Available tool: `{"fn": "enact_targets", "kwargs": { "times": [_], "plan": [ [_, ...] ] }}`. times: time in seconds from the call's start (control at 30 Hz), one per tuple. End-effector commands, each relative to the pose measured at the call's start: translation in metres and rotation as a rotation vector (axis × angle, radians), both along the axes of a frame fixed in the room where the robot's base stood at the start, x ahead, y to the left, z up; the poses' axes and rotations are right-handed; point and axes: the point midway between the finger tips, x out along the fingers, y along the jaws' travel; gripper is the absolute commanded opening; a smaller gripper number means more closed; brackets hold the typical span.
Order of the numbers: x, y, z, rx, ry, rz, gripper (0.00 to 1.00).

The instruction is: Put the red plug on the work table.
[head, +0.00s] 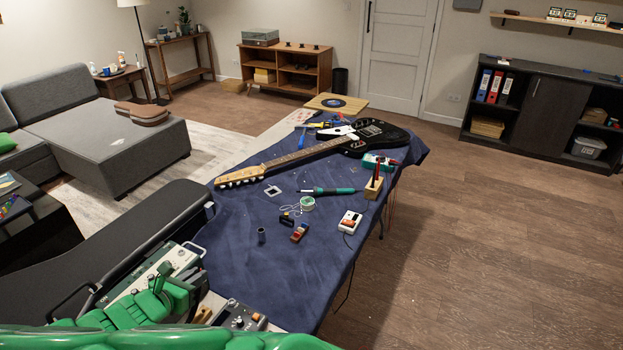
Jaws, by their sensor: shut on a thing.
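My gripper (182,289) is at the lower left, over equipment beside the near end of the work table (285,290). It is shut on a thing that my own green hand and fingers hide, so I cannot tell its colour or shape. I cannot make out a red plug for certain. The work table has a dark blue cloth and runs from the bottom middle to the back right. A small red-and-brown block (300,232) lies on it; it is too small to name surely.
An electric guitar (380,136) lies across the table's far half. A teal-handled iron (328,190), tape roll (308,203), dark cylinder (261,235), white meter (350,222) and wooden holder (373,187) stand or lie nearer. The cloth's near part is bare. A control box (240,316) sits near my gripper.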

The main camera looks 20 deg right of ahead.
Motion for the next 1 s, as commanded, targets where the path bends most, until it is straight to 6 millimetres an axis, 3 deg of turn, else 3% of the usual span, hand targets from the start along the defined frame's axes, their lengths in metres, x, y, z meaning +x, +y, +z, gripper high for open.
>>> {"fn": "enact_targets", "kwargs": {
  "times": [0.47, 1.0],
  "plan": [
    [0.067, -0.094, 0.003, -0.002, 0.002, -0.168, 0.0],
    [0.13, -0.24, 0.014, -0.001, 0.0, -0.381, 0.0]
  ]
}}
